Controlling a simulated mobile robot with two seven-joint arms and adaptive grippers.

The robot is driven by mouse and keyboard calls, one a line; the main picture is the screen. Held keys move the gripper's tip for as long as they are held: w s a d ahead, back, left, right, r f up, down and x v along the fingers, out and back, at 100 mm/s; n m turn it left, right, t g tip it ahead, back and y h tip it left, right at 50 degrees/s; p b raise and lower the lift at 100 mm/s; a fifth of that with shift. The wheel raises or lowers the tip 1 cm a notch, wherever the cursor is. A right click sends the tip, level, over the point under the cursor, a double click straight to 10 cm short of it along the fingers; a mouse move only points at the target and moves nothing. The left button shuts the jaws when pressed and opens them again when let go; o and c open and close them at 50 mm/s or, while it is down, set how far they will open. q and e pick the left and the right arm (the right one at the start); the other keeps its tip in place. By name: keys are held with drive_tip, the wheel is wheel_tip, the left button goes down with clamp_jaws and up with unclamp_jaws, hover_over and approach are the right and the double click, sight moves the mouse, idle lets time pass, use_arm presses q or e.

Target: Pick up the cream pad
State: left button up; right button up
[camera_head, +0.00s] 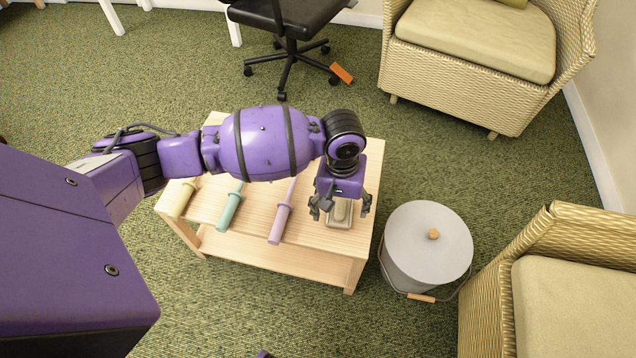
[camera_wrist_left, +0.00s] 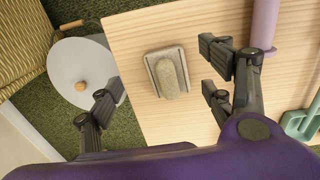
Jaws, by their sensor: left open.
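The cream pad (camera_head: 341,221) lies on the wooden table near its right front corner. It is a small beige block with a raised rounded grip on top, and it also shows whole in the left wrist view (camera_wrist_left: 167,73). My left gripper (camera_head: 340,207) points down at the pad, open, with one finger to each side of it in the head view. In the left wrist view the open fingers (camera_wrist_left: 162,82) frame the pad with gaps on both sides, and nothing is between them but the pad's area. My right gripper is not in view.
On the table (camera_head: 325,238) left of the pad lie a lilac handled tool (camera_head: 281,224), a teal one (camera_head: 229,211) and a yellow one (camera_head: 183,198). A grey lidded bucket (camera_head: 425,245) stands right of the table. Wicker armchairs (camera_head: 470,80) stand at the right.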

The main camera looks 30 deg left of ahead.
sight(342, 204)
use_arm(q)
drive_tip(key=shift+w+a+r+y+b, duration=0.2)
drive_tip(key=shift+w+a+b, duration=0.1)
drive_tip(key=shift+w, duration=0.3)
drive_tip(key=shift+w+a+r+y+b, duration=0.1)
drive_tip(key=shift+w+a+r+b, duration=0.15)
drive_tip(key=shift+w, duration=0.35)
drive_tip(key=shift+w+a+f+n, duration=0.1)
drive_tip(key=shift+a+f+n, duration=0.05)
drive_tip(key=shift+f+n, duration=0.15)
wheel_tip(342, 204, down, 2)
drive_tip(key=shift+w+f+b, duration=0.1)
drive_tip(key=shift+b, duration=0.7)
drive_tip(key=f+b, duration=0.1)
drive_tip(key=f, duration=0.2)
drive_tip(key=f+b, duration=0.1)
drive_tip(key=shift+w+f+b, duration=0.25)
drive_tip(key=shift+b, duration=0.1)
drive_tip(key=shift+r, duration=0.1)
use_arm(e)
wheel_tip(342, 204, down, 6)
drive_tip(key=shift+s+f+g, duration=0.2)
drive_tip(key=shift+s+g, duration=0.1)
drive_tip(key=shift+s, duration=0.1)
use_arm(q)
drive_tip(key=shift+c, duration=0.2)
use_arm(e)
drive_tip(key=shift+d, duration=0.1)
use_arm(q)
drive_tip(key=c, duration=1.2)
